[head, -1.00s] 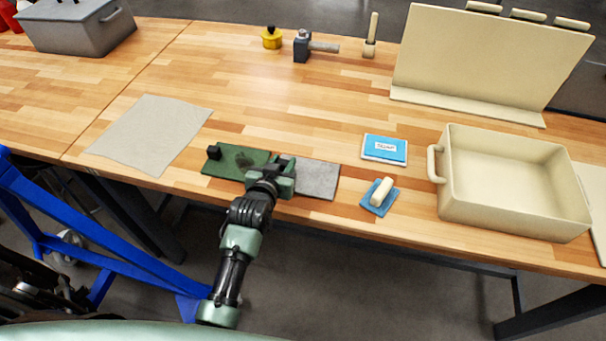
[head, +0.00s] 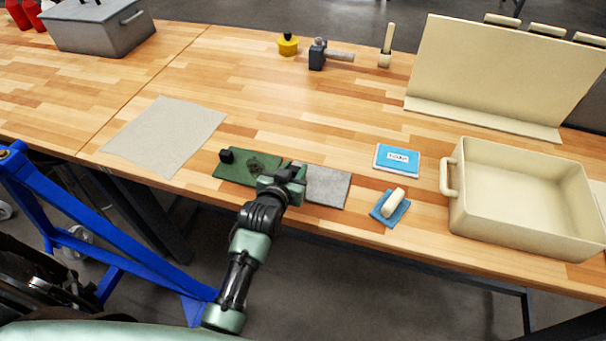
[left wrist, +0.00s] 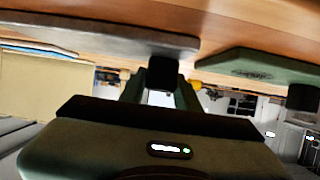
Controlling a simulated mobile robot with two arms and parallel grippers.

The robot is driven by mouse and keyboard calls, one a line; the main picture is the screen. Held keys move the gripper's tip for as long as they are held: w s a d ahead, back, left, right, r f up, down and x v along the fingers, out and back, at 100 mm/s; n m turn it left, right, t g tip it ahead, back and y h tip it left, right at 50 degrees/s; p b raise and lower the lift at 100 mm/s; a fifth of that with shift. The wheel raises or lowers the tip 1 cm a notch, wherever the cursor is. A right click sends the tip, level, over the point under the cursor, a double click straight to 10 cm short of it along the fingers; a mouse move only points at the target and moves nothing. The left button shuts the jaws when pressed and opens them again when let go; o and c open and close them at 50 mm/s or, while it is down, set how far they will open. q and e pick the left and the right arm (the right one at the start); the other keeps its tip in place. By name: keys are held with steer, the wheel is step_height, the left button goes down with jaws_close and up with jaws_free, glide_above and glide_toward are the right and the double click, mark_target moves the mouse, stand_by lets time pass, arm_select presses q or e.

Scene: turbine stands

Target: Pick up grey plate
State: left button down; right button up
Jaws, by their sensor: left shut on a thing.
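The grey plate (head: 328,187) is a flat speckled slab near the front edge of the table. In the left wrist view it is the grey slab (left wrist: 100,33) at upper left, with a black knob (left wrist: 163,72) at its end. My left gripper (head: 286,181) is over the plate's left end and hides that end in the head view. It is shut on the plate's black knob. A green plate (head: 240,164) with its own black knob lies just left of the gripper; it also shows in the left wrist view (left wrist: 255,66). My right gripper is not in view.
A blue-and-white box (head: 397,160) and a blue pad with a cream handle (head: 393,201) lie to the right. Beyond are a cream bin (head: 470,222) and a cream panel (head: 490,75). A grey sheet (head: 165,135) lies left. The table middle is clear.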

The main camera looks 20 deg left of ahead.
arm_select(q)
step_height(320, 180, up, 20)
steer(key=b, duration=0.1)
stand_by(0.4)
steer(key=shift+r, duration=0.1)
steer(key=c, duration=1.9)
jaws_free()
steer(key=shift+c, duration=0.2)
jaws_close()
